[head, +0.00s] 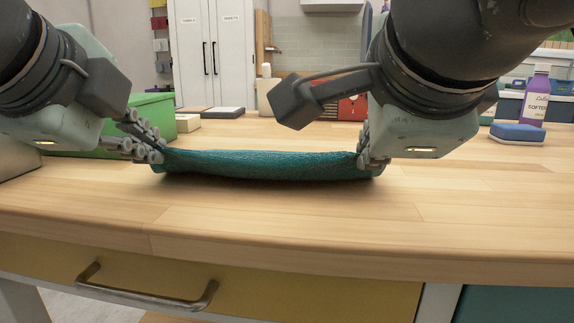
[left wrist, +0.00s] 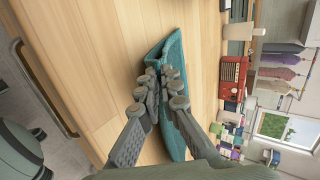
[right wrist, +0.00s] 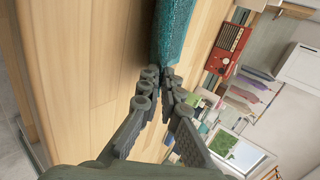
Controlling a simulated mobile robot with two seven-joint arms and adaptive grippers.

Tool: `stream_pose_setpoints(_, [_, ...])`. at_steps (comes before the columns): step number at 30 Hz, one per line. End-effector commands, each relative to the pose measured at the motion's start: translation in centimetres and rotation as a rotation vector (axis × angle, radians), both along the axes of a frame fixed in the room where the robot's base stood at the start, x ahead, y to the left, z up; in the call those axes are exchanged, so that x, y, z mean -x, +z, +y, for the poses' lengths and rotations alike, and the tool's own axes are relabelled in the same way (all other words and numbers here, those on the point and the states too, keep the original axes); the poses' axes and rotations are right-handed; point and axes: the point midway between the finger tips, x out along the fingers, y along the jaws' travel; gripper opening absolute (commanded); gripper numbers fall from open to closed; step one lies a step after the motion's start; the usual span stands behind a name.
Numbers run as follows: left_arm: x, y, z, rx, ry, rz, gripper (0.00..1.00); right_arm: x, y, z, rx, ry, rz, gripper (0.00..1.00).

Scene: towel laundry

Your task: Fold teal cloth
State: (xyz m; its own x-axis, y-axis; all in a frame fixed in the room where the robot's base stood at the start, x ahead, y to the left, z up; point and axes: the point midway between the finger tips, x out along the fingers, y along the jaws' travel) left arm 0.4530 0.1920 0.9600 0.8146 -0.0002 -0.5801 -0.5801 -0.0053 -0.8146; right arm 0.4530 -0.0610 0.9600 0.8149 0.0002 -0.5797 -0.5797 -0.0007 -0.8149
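The teal cloth (head: 265,165) is stretched between my two grippers just over the front part of the wooden table. It forms a long narrow band, sagging slightly in the middle. My left gripper (head: 158,150) is shut on its left end; in the left wrist view the fingers (left wrist: 165,85) pinch the cloth (left wrist: 172,50). My right gripper (head: 364,152) is shut on its right end; in the right wrist view the fingertips (right wrist: 160,77) close at the edge of the cloth (right wrist: 172,35). Whether the cloth's underside touches the table is hard to tell.
A green bin (head: 148,112) stands behind my left gripper. A blue sponge-like block (head: 517,132) and a purple softener bottle (head: 536,95) stand at the right. A red box (head: 352,108) is at the back.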

Motion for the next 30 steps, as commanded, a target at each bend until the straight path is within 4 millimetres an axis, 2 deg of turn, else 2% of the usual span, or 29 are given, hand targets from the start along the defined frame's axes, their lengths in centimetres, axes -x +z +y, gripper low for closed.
stream_pose_setpoints(2, [0.0,0.0,0.0,0.0,0.0,0.001,0.0,0.0,0.0,0.0,0.0,0.0,0.001,0.0])
stream_pose_setpoints(3, [0.0,0.0,0.0,0.0,0.0,0.001,0.09,0.0,0.0,0.0,0.0,0.0,0.001,0.09])
stream_pose_setpoints(10, [0.0,0.0,0.0,0.0,0.0,0.001,0.37,0.0,0.0,0.0,0.001,0.001,0.002,0.37])
stream_pose_setpoints(19, [0.1,0.4,0.0,0.001,-0.001,0.0,0.38,0.1,0.4,0.0,0.0,0.0,0.001,0.38])
stream_pose_setpoints(25, [1.2,3.2,-0.1,0.001,-0.002,-0.002,0.38,1.2,3.2,0.1,-0.002,0.001,0.0,0.38])
stream_pose_setpoints(30, [2.9,5.4,-0.1,0.001,-0.002,-0.003,0.38,3.0,5.3,0.1,0.0,0.002,-0.001,0.38])
